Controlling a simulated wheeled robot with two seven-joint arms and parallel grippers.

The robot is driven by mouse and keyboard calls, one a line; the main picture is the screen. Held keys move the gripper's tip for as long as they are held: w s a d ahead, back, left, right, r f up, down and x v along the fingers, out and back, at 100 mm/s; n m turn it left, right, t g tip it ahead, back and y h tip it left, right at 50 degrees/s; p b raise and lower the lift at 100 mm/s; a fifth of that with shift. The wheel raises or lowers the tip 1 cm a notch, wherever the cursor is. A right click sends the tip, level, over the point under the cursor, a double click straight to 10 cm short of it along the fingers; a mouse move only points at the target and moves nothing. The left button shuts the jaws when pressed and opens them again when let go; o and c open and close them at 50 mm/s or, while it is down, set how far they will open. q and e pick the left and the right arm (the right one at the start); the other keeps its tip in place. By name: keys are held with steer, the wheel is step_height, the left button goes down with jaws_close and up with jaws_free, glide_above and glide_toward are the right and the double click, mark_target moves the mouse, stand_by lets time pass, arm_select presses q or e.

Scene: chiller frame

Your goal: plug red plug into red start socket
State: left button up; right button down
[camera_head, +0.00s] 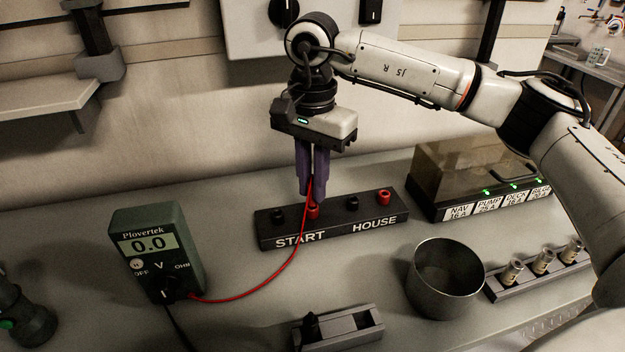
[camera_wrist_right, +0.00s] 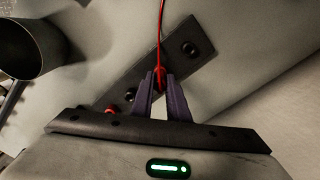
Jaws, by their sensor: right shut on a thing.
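My right gripper (camera_head: 312,197) points down over the START half of the black socket block (camera_head: 330,228). Its purple fingers, also in the right wrist view (camera_wrist_right: 160,82), are shut on the red plug (camera_wrist_right: 160,74), largely hidden between them. The fingertips are right at the red START socket (camera_head: 314,213). I cannot tell whether the plug is seated or just above it. A red lead (camera_head: 292,268) runs from the plug to the Plovertek meter (camera_head: 157,248), which reads 0.0. My left gripper's fingers do not show.
A black START socket (camera_head: 279,215) is left of the fingers; the HOUSE sockets (camera_head: 384,197) are right. A metal cup (camera_head: 446,283), a grey holder (camera_head: 337,329) and a rack of cylinders (camera_head: 541,263) stand in front. A labelled breaker box (camera_head: 480,172) stands right.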

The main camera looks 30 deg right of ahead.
steer(key=shift+f, duration=0.45)
steer(key=c, duration=1.6)
jaws_free()
steer(key=shift+c, duration=0.2)
step_height(320, 180, up, 10)
steer(key=shift+r, duration=0.15)
